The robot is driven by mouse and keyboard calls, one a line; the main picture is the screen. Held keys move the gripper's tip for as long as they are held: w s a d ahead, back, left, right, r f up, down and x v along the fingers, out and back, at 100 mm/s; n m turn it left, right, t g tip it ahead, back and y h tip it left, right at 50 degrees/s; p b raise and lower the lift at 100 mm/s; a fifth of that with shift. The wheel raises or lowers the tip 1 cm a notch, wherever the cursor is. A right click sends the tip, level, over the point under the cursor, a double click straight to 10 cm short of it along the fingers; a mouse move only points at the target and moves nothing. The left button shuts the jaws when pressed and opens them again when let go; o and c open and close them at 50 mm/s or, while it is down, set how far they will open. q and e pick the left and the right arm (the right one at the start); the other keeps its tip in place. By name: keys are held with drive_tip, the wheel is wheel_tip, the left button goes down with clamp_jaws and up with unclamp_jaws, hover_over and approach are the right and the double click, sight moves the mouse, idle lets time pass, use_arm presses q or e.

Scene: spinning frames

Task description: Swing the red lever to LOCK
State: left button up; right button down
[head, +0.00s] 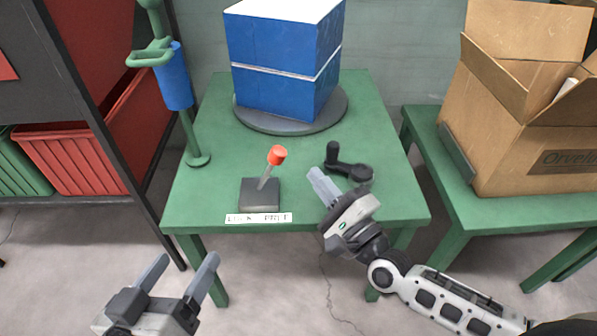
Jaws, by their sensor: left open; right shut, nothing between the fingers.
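The lever has a red knob (277,155) on a grey stick that rises from a dark base (260,195) on the green table (205,200). The stick leans to the right. A white label (258,218) lies in front of the base; its left word looks like LOCK and its right word is hard to read. My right gripper (318,180) is shut and empty, to the right of the lever, its fingertips apart from the stick. My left gripper (184,272) is open and empty, low in front of the table at the left.
A blue box (280,60) stands on a grey round turntable (245,118) at the back. A black crank handle (348,165) lies just behind my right gripper. A green post with a blue cylinder (173,80) stands at left. A cardboard box (510,130) sits on the right table.

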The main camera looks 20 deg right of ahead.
sight(267, 170)
drive_tip(key=a, duration=0.1)
drive_tip(key=w+a+r, duration=0.1)
drive_tip(key=w+a, duration=0.1)
drive_tip(key=shift+r, duration=0.3)
drive_tip(key=shift+w+a+r, duration=0.1)
drive_tip(key=shift+a, duration=0.15)
drive_tip(key=shift+r+p, duration=0.1)
drive_tip(key=shift+p, duration=0.25)
